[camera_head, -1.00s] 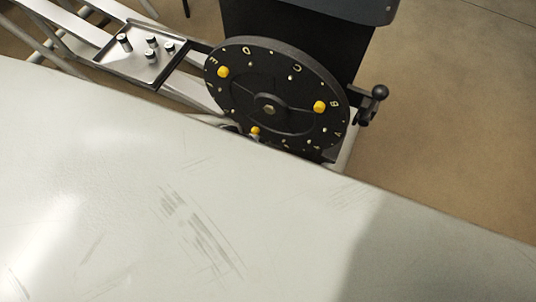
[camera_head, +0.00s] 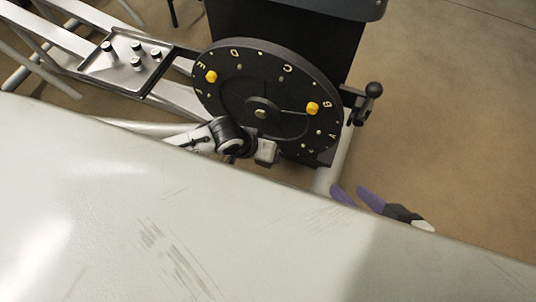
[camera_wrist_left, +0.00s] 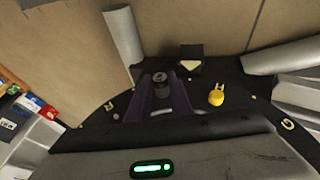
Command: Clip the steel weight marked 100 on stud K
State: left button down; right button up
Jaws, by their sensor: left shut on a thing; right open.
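The black lettered wheel (camera_head: 285,72) stands beyond the white surface, with yellow weights at its upper left (camera_head: 211,76) and right (camera_head: 313,108). My left gripper is at the wheel's lower edge; in the head view its wrist (camera_head: 235,136) hides the fingers. In the left wrist view its purple fingers (camera_wrist_left: 162,98) are shut on a dark cylinder with a steel-looking rim (camera_wrist_left: 160,82), at the wheel's face; its mark is unreadable. A yellow weight (camera_wrist_left: 216,98) is beside it. I cannot make out stud K. My right gripper (camera_head: 356,189) is open and empty, lower right of the wheel.
A tray (camera_head: 120,75) with several small steel cylinders (camera_head: 136,63) lies left of the wheel. A ball-ended lever (camera_head: 373,91) sticks out at the wheel's right. The large white surface (camera_head: 90,200) fills the foreground. Open floor (camera_head: 450,120) is at right.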

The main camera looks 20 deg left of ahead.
pick_arm(q)
jog(key=shift+w, duration=0.1)
pick_arm(e)
jog(key=shift+f, duration=0.15)
dwell(0.3)
pick_arm(q)
jog(key=shift+w, duration=0.6)
dwell(0.5)
jog(key=c, duration=1.5)
grip_release()
jog(key=shift+s+a+r+p, duration=0.1)
jog(key=shift+s+r+p, duration=0.05)
jog(key=shift+r+p, duration=0.2)
jog(key=shift+p+v, duration=2.45)
jog(key=shift+v, duration=2.35)
pick_arm(e)
jog(key=shift+s+d+f+m+h, duration=0.15)
jog(key=shift+d+h, duration=0.1)
jog(key=shift+d, duration=0.3)
jog(key=shift+s+d+f+m+h, duration=0.1)
jog(key=shift+s+d+h, duration=0.15)
jog(key=shift+d, duration=0.3)
jog(key=shift+s+d+f+m+h, duration=0.1)
jog(key=shift+d+h, duration=0.2)
jog(key=shift+d, duration=0.25)
